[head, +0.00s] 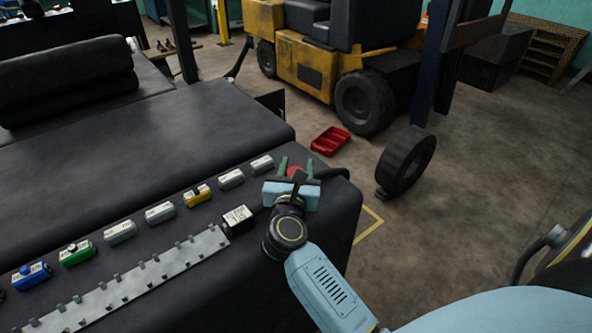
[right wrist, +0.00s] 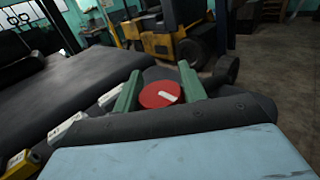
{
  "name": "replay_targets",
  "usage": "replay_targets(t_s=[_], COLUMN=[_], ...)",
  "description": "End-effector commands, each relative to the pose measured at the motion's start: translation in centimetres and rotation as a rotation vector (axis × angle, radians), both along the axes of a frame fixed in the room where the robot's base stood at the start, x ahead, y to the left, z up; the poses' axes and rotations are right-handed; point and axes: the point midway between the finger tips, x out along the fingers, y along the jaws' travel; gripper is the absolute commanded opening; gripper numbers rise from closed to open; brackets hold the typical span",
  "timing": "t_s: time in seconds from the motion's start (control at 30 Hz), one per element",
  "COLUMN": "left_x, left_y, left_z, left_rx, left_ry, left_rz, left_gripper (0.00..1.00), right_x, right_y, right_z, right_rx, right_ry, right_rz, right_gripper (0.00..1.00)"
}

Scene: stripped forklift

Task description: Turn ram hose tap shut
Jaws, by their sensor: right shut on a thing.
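The tap is a round red knob (right wrist: 162,94) with a short white mark on its top. It also shows in the head view as a small red patch (head: 296,170) near the right end of the dark padded bench. My right gripper (right wrist: 158,88) has its green fingers on either side of the knob and is shut on it. In the head view the right gripper (head: 297,167) reaches the knob from the front, and its blue body hides the knob's lower part. My left gripper is in neither view.
A row of labelled blocks, among them blue (head: 32,275), green (head: 77,252) and yellow (head: 198,195), lies along the bench (head: 150,120). A toothed metal strip (head: 125,285) runs in front. A red tray (head: 330,140), loose wheel (head: 405,161) and yellow forklift (head: 300,70) stand on the floor beyond.

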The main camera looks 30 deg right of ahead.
Motion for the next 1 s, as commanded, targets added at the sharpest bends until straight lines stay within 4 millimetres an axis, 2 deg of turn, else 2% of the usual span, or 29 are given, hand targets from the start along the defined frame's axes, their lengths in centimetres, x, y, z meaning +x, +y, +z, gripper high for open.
replay_targets(t_s=[0.5,0.53,0.67,1.0], left_x=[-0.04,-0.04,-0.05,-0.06], left_y=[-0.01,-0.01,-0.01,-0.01], left_z=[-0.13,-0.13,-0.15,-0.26], left_rx=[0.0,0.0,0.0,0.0], left_ry=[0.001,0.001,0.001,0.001], left_rz=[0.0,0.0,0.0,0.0], left_gripper=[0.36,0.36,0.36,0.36], right_x=[0.03,0.03,0.02,-0.21], right_y=[-0.12,-0.12,-0.1,0.15], right_z=[0.26,0.26,0.2,0.01], right_rx=[-0.004,-0.004,-0.003,-0.001], right_ry=[-0.005,-0.005,-0.004,-0.001], right_rz=[-0.019,-0.018,-0.018,-0.016], right_gripper=[0.19,0.45,0.62,0.63])
